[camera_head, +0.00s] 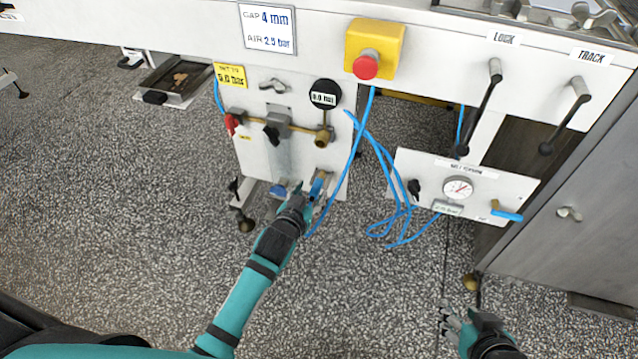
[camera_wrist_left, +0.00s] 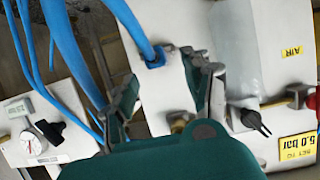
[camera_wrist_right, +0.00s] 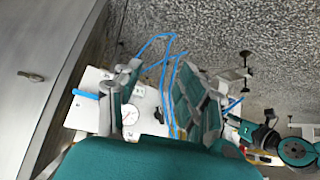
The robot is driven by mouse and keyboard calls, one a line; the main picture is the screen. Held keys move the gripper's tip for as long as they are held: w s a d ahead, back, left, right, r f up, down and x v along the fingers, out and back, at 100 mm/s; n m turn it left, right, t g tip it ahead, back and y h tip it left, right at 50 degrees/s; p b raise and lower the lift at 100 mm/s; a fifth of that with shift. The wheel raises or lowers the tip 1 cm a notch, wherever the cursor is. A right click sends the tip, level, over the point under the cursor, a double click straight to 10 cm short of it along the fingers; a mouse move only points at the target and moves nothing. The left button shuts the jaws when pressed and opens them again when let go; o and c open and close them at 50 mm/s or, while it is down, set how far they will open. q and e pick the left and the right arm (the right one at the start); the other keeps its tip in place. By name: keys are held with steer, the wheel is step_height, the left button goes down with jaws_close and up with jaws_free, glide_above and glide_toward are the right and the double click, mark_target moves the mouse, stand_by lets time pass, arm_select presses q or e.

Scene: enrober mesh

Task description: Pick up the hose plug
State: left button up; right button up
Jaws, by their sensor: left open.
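In the left wrist view, a blue hose ends in a blue plug (camera_wrist_left: 155,57) at the white panel, between and beyond the fingertips. I cannot tell if it is seated in a port. My left gripper (camera_wrist_left: 165,92) is open, with its two fingers apart and nothing visibly clamped. In the head view my left gripper (camera_head: 302,196) is at the lower part of the white air panel (camera_head: 252,160), beside a blue piece (camera_head: 318,186), partly hidden by the fingers. My right gripper (camera_head: 456,326) is low at the right, away from the panel; its fingers stand apart and empty in the right wrist view (camera_wrist_right: 160,100).
Loose blue hoses (camera_head: 385,190) hang right of the air panel. A second panel with a round gauge (camera_head: 458,189) and blue-handled valve (camera_head: 507,214) stands further right. A red stop button (camera_head: 366,66) is above. A steel cabinet (camera_head: 570,200) bounds the right; open speckled floor lies left.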

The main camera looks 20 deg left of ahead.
mark_target(315, 188)
arm_select(q)
steer(key=b+x, duration=0.1)
steer(key=x, duration=0.2)
steer(key=shift+w+d+f, duration=0.1)
steer(key=shift+w+f, duration=0.15)
steer(key=shift+w, duration=0.1)
arm_select(e)
steer(key=w+a+r+t+y, duration=0.1)
steer(key=w+a+r+t, duration=0.1)
steer(key=w+r+t, duration=0.2)
steer(key=shift+w+r+t, duration=0.3)
steer(key=shift+w+r, duration=0.3)
steer(key=shift+w, duration=0.25)
arm_select(q)
steer(key=shift+c, duration=0.4)
arm_select(e)
steer(key=shift+a, duration=0.1)
arm_select(q)
jaws_close()
